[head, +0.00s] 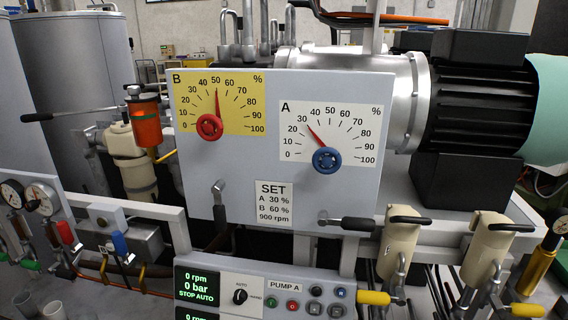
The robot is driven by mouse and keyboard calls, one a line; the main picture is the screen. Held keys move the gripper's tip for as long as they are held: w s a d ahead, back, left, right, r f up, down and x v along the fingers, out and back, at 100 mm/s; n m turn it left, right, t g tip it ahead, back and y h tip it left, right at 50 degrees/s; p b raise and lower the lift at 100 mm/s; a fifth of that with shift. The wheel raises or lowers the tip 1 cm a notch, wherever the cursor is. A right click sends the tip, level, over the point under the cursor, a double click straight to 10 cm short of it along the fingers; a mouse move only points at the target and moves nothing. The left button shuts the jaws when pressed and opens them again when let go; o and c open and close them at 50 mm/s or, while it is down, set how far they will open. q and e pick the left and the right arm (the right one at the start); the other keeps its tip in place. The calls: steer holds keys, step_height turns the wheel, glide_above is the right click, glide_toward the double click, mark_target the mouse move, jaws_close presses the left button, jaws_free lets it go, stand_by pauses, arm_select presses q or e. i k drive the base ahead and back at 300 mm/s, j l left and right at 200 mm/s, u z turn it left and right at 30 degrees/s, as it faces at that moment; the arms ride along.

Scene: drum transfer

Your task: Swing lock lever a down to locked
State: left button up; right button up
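The grey panel (250,176) carries two dials. Dial A (346,115) is white with a blue knob (326,160); its pointer stands close to 30. Below dial A is a lock lever (345,222), presumably lever a. Its metal pivot is at the left, and its black grip points right, roughly level. Dial B (241,90) is yellow with a red knob (209,127); its pointer stands near 50. A second lever (219,200) below dial B hangs down. Neither gripper shows in the head view.
A sign (273,203) reads SET A 30 %, B 60 %, 900 rpm. A control box (262,290) marked PUMP A stands below the panel. Cream valves with black handles (401,240) stand right of the level lever. A large black motor (480,105) is behind.

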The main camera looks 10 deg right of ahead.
mark_target(347, 222)
steer(key=l+u, duration=0.2)
steer(key=u, duration=0.2)
steer(key=l+u, duration=0.15)
steer(key=u, duration=0.3)
steer(key=k+l+u, duration=0.1)
steer(key=u, duration=0.3)
steer(key=k+l+u, duration=0.2)
steer(key=l, duration=0.2)
steer(key=k+l+u, duration=0.25)
steer(key=k+l, duration=0.5)
steer(key=i+l, duration=0.15)
steer(key=i, duration=0.3)
